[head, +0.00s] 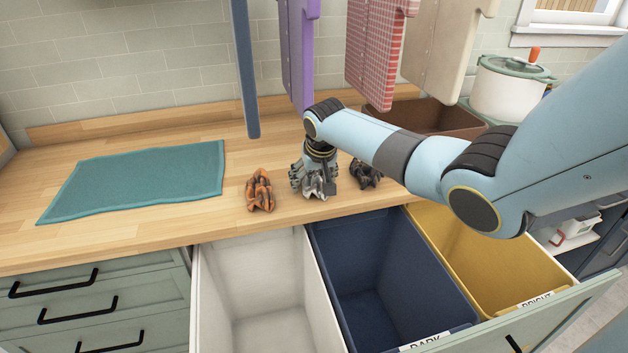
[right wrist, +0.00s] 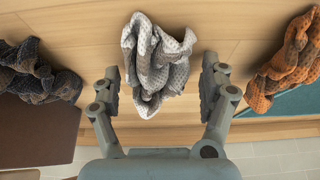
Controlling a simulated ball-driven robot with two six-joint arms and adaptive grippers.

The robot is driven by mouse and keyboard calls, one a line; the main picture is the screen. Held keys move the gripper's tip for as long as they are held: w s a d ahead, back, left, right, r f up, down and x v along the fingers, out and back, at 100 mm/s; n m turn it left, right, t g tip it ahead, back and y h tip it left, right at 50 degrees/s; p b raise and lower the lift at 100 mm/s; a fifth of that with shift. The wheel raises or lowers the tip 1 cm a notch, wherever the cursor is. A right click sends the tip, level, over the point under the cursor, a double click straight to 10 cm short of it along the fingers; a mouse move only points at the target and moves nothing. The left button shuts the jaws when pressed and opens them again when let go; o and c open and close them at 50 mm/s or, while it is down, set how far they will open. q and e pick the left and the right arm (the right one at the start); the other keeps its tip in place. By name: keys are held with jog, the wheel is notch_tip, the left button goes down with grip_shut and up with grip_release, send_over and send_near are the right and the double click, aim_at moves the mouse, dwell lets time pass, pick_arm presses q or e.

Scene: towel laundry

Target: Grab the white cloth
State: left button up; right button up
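The white cloth (head: 313,187) is a crumpled, waffle-textured bundle on the wooden counter, between an orange cloth (head: 260,190) and a dark grey cloth (head: 366,173). My right gripper (head: 314,178) points down over it and partly hides it in the head view. In the right wrist view the white cloth (right wrist: 155,68) lies between the two spread fingers of my right gripper (right wrist: 162,82), with gaps on both sides. The right gripper is open and holds nothing. My left gripper is not in view.
Open white (head: 258,255), dark blue (head: 345,250) and yellow (head: 480,245) bins stand below the counter's front edge. A teal towel (head: 140,178) lies flat at left. A brown box (head: 440,115) and white pot (head: 505,90) stand at back right. Several cloths hang above.

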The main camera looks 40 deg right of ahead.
jog(key=c, duration=1)
jog(key=shift+o, duration=0.2)
jog(key=shift+r, duration=0.15)
